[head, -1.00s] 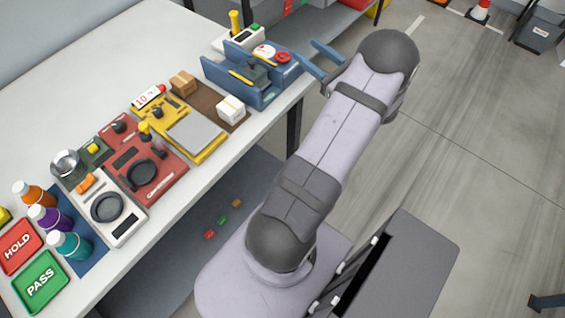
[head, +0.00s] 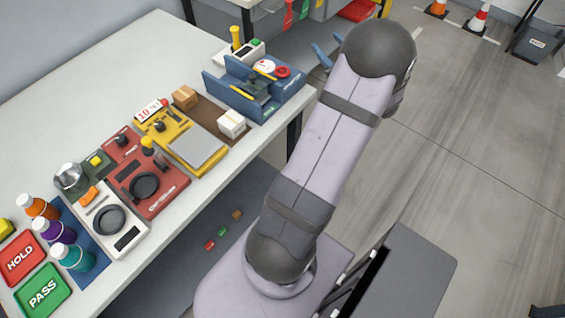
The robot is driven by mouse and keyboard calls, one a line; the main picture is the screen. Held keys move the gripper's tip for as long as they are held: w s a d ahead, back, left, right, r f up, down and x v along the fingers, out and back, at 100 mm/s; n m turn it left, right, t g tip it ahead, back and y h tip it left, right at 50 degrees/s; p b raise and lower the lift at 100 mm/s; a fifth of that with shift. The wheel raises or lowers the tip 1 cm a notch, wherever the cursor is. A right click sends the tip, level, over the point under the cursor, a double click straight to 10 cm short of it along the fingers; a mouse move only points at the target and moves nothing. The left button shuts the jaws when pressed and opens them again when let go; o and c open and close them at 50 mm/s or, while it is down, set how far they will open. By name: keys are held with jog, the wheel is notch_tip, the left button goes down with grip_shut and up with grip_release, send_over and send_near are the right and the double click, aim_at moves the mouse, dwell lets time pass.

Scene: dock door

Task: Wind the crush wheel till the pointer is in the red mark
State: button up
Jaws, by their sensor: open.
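The blue crush tester (head: 240,97) stands near the right end of the bench. Its red wheel (head: 283,72) sits on top at the right. A white dial (head: 264,66) with a red mark lies just left of the wheel; its pointer is too small to read. My gripper (head: 325,46) shows only as blue finger parts at the left of my arm's upper end. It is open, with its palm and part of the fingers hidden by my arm. It appears to the right of the wheel in the picture, apart from it.
A white box with a yellow handle and green button (head: 240,48) stands behind the tester. A white carton (head: 231,123) and a yellow scale (head: 190,142) stand to its left. The bench's front edge runs below them. Cones and a grey bin (head: 535,42) stand far off.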

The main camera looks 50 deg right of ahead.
jog(key=s+a+f+m+g+y+p, duration=0.1)
jog(key=s+a+f+g+y+p, duration=0.15)
jog(key=a+f+g, duration=0.35)
jog(key=s+a+f+g+y+p, duration=0.1)
jog(key=s+f+g+p, duration=0.1)
jog(key=s+f+g, duration=0.45)
jog(key=w+a+f+n+y+b, duration=0.2)
jog(key=a+f+n+b, duration=0.4)
jog(key=a+f, duration=0.3)
jog(key=w+a+f+n+y+b, duration=0.2)
jog(key=a+f+n+b, duration=0.4)
jog(key=a+f, duration=0.3)
jog(key=shift+w+f+n+b, duration=0.3)
jog(key=shift+w+f, duration=0.45)
jog(key=shift+f, duration=0.3)
jog(key=shift+a, duration=0.1)
